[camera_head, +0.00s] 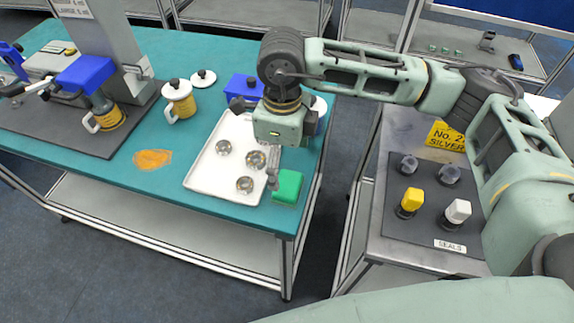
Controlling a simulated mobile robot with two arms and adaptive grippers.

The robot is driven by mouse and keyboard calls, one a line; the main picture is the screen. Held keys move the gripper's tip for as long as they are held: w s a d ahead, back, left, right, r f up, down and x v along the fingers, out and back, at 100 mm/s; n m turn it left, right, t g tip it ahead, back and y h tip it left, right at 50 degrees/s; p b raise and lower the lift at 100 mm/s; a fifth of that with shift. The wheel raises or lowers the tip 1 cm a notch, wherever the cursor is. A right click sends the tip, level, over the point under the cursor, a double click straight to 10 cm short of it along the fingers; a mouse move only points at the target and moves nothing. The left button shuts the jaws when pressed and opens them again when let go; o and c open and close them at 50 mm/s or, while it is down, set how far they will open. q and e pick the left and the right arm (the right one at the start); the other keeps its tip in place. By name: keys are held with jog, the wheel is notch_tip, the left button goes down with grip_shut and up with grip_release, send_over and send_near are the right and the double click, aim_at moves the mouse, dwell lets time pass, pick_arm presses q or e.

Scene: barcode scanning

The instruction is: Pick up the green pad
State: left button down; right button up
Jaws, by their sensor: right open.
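The green pad (288,187) sits at the near right corner of the teal table, beside the right edge of the white tray (208,178). My right gripper (268,145) hangs over the right part of the tray, just behind the pad in the picture. It is open, and a dark finger shows close to the pad's left side. I cannot tell whether that finger touches the pad. My left gripper is not in view.
Several metal rings (245,184) lie in the tray. A white-and-yellow mug (179,100), a blue box (243,87) and an orange patch (153,159) are on the table. A seals stand (425,235) with yellow and white caps is to the right, across a gap.

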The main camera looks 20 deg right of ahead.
aim_at(284, 182)
jog(key=shift+s+d+f, duration=0.15)
jog(key=shift+s+a+f+p, duration=0.25)
jog(key=shift+s+f+p, duration=0.25)
jog(key=shift+s+f, duration=0.15)
notch_tip(284, 182, down, 2)
jog(key=shift+f+p, duration=0.1)
jog(key=shift+p, duration=0.7)
jog(key=f, duration=0.2)
jog(key=shift+w+d+f+p, duration=0.1)
jog(key=shift+w+f+p, duration=0.15)
jog(key=shift+f+p, duration=0.1)
jog(key=shift+f, duration=0.3)
jog(key=c, duration=1.2)
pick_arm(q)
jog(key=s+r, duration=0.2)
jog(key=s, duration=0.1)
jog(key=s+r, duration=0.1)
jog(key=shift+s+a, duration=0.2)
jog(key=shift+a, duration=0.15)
pick_arm(e)
jog(key=shift+c, duration=0.2)
